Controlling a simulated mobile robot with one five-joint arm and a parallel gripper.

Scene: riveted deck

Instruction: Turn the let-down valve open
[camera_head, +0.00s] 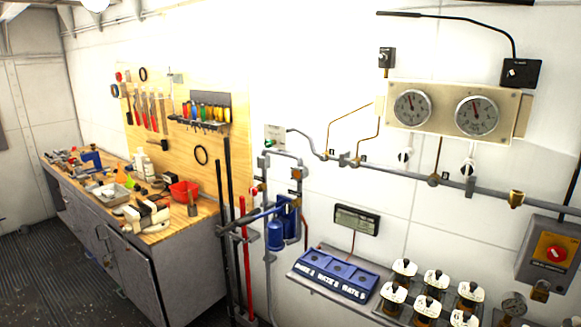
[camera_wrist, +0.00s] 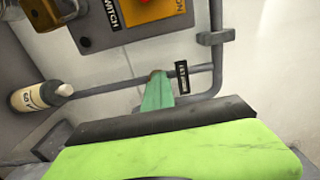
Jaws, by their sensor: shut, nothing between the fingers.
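In the wrist view a pale green lever (camera_wrist: 158,93) sits on a grey pipe, with a small dark tag (camera_wrist: 182,77) beside it. It looks like a valve handle; the tag's text is too small to read, so I cannot confirm it is the let-down valve. My gripper (camera_wrist: 170,130), lime green with a dark edge, fills the bottom of the wrist view. It is shut and empty, and hides the lower end of the lever from view. I cannot tell whether they touch. My gripper does not show in the head view.
A grey switch box (camera_head: 548,253) with a red knob hangs at the right wall; it also shows in the wrist view (camera_wrist: 95,35). A labelled bottle (camera_wrist: 38,96) lies left of the lever. Small jars (camera_head: 430,290) stand on a shelf. A workbench (camera_head: 150,265) stands left.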

